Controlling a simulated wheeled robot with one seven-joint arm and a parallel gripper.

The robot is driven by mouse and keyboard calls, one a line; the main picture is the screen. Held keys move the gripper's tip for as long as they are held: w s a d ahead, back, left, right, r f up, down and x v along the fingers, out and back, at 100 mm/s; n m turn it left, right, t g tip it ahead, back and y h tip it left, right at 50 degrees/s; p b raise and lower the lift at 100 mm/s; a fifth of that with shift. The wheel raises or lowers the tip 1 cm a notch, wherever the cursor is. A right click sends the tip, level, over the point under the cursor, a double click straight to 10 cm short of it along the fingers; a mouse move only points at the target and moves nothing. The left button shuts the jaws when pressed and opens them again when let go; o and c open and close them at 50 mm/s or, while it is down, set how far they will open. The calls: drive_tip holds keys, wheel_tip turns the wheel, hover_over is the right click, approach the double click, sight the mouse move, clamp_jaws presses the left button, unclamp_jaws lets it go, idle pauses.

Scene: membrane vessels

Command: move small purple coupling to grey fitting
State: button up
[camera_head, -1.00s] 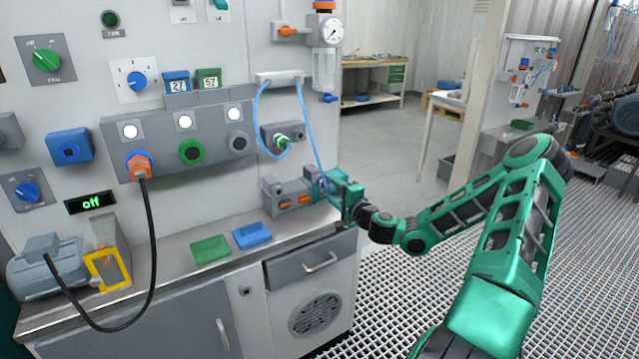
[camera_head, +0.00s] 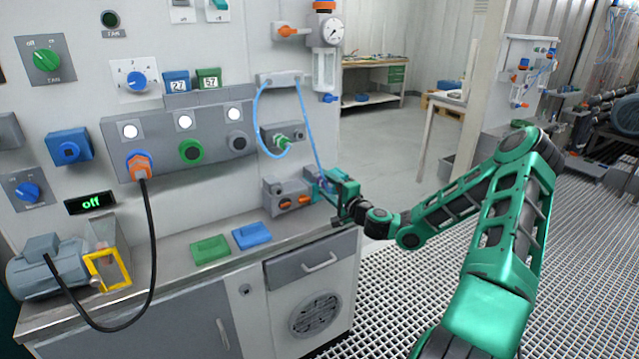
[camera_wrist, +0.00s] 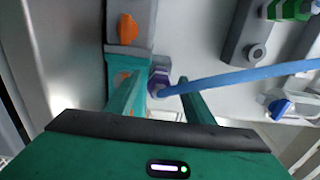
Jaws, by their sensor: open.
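The small purple coupling (camera_wrist: 160,76) shows in the wrist view at the end of a blue hose (camera_wrist: 235,73). It lies between the fingertips of my gripper (camera_wrist: 162,84), which is open, with a gap on the coupling's right side. In the head view my gripper (camera_head: 332,187) is at the right end of the grey valve block on the bench and mostly hides the coupling. A grey fitting (camera_wrist: 257,53) with a round opening sits on a wall block at the wrist view's upper right. I cannot tell whether the coupling is seated on anything.
The grey valve block (camera_head: 277,196) with orange handles is close beside my fingers. A green fitting (camera_wrist: 290,8) and a blue-handled valve (camera_wrist: 281,108) are on the wall side. Green (camera_head: 210,249) and blue (camera_head: 252,235) trays lie on the bench (camera_head: 180,258).

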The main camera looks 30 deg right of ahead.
sight(331, 188)
idle(0.6)
clamp_jaws()
drive_tip(key=shift+s+d, duration=0.15)
drive_tip(key=shift+s, duration=2.85)
drive_tip(key=a+r+n+y, duration=0.1)
drive_tip(key=a+n+y, duration=0.2)
drive_tip(key=a, duration=1.6)
drive_tip(key=shift+s+a+r+g+y, duration=0.25)
drive_tip(key=shift+a+g+y, duration=0.15)
drive_tip(key=shift+y, duration=0.4)
drive_tip(key=shift+d, duration=0.1)
